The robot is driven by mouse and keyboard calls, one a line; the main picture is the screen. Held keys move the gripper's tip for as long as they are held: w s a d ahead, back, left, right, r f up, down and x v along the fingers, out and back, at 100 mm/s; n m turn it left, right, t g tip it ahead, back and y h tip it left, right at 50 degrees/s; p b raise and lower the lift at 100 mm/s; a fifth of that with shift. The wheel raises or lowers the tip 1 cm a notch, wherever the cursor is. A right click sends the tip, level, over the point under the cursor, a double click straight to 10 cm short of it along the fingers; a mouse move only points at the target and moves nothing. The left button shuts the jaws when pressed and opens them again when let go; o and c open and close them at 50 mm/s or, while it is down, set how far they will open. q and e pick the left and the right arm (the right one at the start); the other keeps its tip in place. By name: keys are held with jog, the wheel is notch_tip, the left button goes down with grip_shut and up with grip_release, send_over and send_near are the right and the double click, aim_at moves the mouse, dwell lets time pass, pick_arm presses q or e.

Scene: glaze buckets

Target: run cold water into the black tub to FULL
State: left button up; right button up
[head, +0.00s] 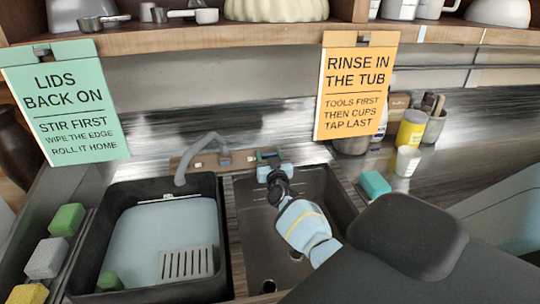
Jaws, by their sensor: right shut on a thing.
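The black tub (78,262) stands at the left of the sink and holds a pale blue surface that looks like water (150,225). A small light mark sits on its back wall, too small to read. The grey spout (208,140) arches over the tub's back edge; I cannot make out a stream below it. My right gripper (277,180) is shut at the blue tap handle (275,171) behind the steel basin; its fingers partly hide the handle. My left gripper is out of view.
A slotted grey piece (186,264) and a green block (109,281) are in the tub. Sponges (46,257) line its left side. The steel basin (262,235) is right of it. A teal sponge (375,184) and jars (411,130) stand farther right. Two signs hang above.

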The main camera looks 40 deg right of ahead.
jog(key=shift+m+h, duration=0.3)
jog(key=o, duration=1)
jog(key=shift+r, duration=0.15)
